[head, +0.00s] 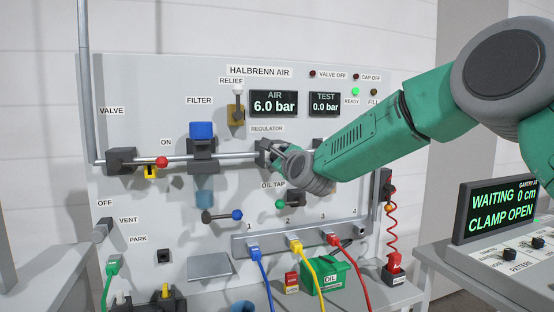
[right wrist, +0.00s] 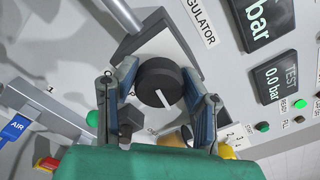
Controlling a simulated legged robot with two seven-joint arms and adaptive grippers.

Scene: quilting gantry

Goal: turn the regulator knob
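The regulator knob (right wrist: 160,84) is round and black with a white pointer line, seen in the right wrist view. In the head view the regulator (head: 264,150) sits on the pipe under its label, and my right gripper mostly hides the knob. My right gripper (right wrist: 159,74) is open, with one finger on each side of the knob. Narrow gaps seem to show between the fingers and the knob; contact is hard to tell. In the head view the right gripper (head: 281,154) reaches in from the right. My left gripper is not in view.
The air display (head: 273,104) reads 6.0 bar and the test display (head: 324,104) 0.0 bar. The oil tap (head: 292,200) is just below my gripper. The filter (head: 202,138) is on the left along the pipe. Colored hoses and a green oil box (head: 322,276) are lower down.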

